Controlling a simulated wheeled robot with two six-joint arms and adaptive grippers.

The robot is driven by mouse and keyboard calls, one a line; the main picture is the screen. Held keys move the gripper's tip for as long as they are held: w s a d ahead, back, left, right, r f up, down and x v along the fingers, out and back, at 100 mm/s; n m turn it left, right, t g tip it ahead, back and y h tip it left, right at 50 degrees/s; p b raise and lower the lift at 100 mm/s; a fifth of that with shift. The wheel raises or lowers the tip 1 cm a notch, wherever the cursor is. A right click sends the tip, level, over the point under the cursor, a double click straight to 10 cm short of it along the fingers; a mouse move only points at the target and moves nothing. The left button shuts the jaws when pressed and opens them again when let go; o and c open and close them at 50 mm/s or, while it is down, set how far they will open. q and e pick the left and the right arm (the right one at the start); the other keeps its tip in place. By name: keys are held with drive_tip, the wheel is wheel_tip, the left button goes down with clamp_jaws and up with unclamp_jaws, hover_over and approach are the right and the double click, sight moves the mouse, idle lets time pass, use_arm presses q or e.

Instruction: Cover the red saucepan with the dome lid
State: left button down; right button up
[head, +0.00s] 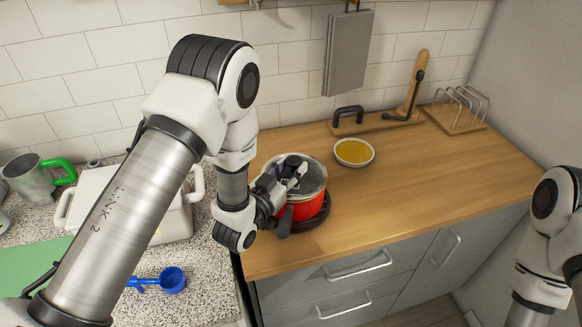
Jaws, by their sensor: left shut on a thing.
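The red saucepan (299,211) stands on a dark round base on the wooden counter. The glass dome lid (315,181) is over the top of the saucepan and looks about level. I cannot tell whether its rim rests fully on the pan. My left gripper (291,177) comes in from the left and is shut on the dome lid at its top, around the knob, which it mostly hides. My right arm shows at the right edge, but its gripper is out of the picture.
A bowl of yellow contents (354,152) stands behind and right of the pan. A wooden board with a black handle (348,116) and a toast rack (459,106) are at the back. A blue scoop (172,280) lies on the speckled counter. The wooden counter's right side is clear.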

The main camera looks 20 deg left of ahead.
use_arm(q)
drive_tip(key=shift+f, duration=0.1)
idle(0.5)
drive_tip(key=c, duration=0.6)
unclamp_jaws()
drive_tip(key=shift+c, duration=0.2)
drive_tip(key=shift+s, duration=0.1)
drive_tip(key=v, duration=0.7)
drive_tip(key=shift+s, duration=0.15)
